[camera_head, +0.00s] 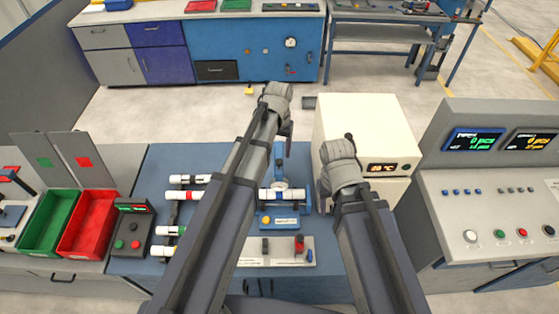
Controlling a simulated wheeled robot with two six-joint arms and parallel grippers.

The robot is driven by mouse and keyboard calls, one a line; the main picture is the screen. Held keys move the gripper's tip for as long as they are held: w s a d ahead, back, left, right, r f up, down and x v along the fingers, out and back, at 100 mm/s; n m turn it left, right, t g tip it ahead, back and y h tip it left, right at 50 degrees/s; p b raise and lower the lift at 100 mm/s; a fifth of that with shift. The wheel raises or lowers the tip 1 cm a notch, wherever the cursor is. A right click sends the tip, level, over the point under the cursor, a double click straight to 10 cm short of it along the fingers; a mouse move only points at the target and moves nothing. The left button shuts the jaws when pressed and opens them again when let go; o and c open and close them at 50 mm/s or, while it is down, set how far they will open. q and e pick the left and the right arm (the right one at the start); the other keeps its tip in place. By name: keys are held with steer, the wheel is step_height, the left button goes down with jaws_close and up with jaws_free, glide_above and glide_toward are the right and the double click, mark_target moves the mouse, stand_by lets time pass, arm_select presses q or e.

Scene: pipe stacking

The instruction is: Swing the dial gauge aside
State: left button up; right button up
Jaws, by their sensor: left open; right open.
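A white pipe with blue bands (270,195) lies across a blue fixture (307,187) on the blue workbench. The small round dial gauge (281,185) appears just above the middle of the pipe, in front of a blue upright (279,152); its face is too small to read. My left gripper (287,125) is open, beyond and above the gauge, and its forearm hides the bench left of the fixture. My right gripper (330,185) is open, to the right of the fixture, near the white oven. Neither gripper visibly holds anything.
Several white pipes with coloured bands (190,179) rest on a rack at left. Green (48,222) and red (88,224) bins stand further left. A white oven (365,120) with a display stands close behind my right gripper. A grey switch panel (275,252) lies in front.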

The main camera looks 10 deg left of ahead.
mark_target(279, 162)
arm_select(q)
steer(key=shift+f+b, duration=3.8)
steer(key=shift+f, duration=0.1)
jaws_close()
